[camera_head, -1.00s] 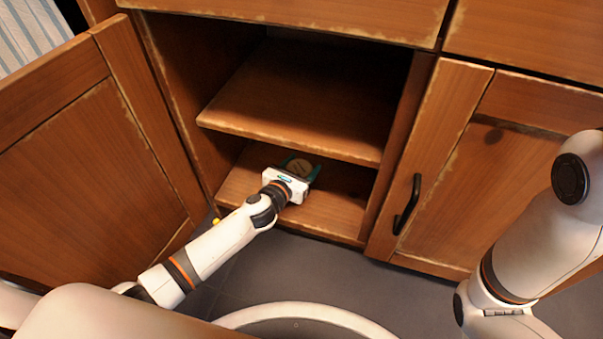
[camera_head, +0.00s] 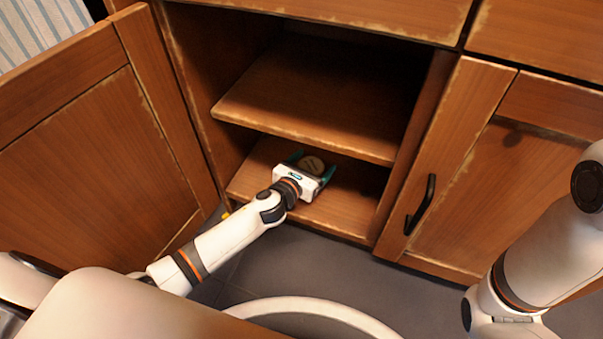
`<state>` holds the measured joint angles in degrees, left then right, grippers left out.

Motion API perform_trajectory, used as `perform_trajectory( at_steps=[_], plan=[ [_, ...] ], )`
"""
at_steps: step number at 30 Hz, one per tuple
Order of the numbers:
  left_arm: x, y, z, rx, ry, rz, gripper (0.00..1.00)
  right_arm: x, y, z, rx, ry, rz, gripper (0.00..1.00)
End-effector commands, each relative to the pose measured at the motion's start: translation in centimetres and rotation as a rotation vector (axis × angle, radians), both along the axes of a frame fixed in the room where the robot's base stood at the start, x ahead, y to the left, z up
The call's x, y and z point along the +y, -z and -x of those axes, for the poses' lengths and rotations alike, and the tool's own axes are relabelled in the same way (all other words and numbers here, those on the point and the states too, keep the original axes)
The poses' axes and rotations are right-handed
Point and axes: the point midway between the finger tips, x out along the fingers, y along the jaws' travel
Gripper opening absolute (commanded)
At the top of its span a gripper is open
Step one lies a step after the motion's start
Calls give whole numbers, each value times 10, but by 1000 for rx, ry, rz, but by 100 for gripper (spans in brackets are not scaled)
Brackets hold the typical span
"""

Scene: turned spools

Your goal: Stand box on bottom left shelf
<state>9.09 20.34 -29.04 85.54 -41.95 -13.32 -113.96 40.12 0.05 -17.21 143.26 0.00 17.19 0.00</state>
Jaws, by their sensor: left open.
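The bottom shelf (camera_head: 345,211) lies inside the open left cabinet, under a middle shelf (camera_head: 300,110). A small tan, round-topped thing (camera_head: 313,162), which seems to be the box, is on or just above the bottom shelf. My left gripper (camera_head: 312,167) reaches in over this shelf, with its teal fingers apart on either side of the box. I cannot tell whether the fingers touch it. The gripper body hides the near side of the box. My right arm shows at the right edge, but its gripper is out of view.
The left cabinet door (camera_head: 95,160) stands open at the left. The right door (camera_head: 490,170) is closed, with a black handle (camera_head: 420,205). The middle shelf overhangs my left gripper. The bottom shelf has bare room to the right.

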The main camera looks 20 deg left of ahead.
Motion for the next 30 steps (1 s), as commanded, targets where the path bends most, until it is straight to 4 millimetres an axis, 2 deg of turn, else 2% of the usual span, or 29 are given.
perform_trajectory(
  at_steps=[8,15,21,30],
  plan=[
    [12,-14,54,6,1,0,85,0,-30,0,0,0,0,0],
    [21,-20,94,4,0,0,85,0,-41,0,0,1,0,0],
    [25,-22,109,3,1,0,85,0,-43,0,0,1,0,0],
    [26,-22,110,2,0,0,85,0,-43,0,0,0,0,0]
  ],
)
